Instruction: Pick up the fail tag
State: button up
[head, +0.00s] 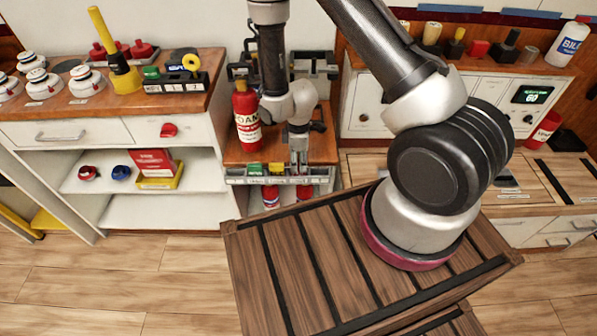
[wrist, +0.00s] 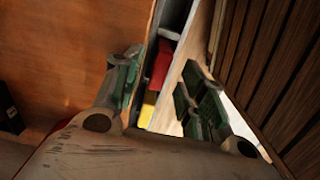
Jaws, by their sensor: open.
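I cannot pick out a fail tag for certain in either view. My gripper (head: 299,163) points down at the front of the middle bench, by a grey rail (head: 262,180). A small green piece (head: 254,168) and other small coloured pieces sit on the rail to its left; they are too small to read. In the wrist view my gripper (wrist: 162,85) has its two green-padded fingers spread apart, with nothing held between them. Past the fingers show a wooden surface (wrist: 75,50) and, lower down, a red thing and a yellow thing.
A red FOAM bottle (head: 246,117) stands left of my gripper. A slatted wooden surface (head: 300,262) lies in front, close to my arm. The left bench (head: 60,112) carries several white domed devices and a yellow-handled tool. Open floor (head: 100,290) lies at front left.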

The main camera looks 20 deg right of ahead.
jog(key=shift+f, duration=0.3)
grip_shut()
jog(key=shift+r, duration=0.1)
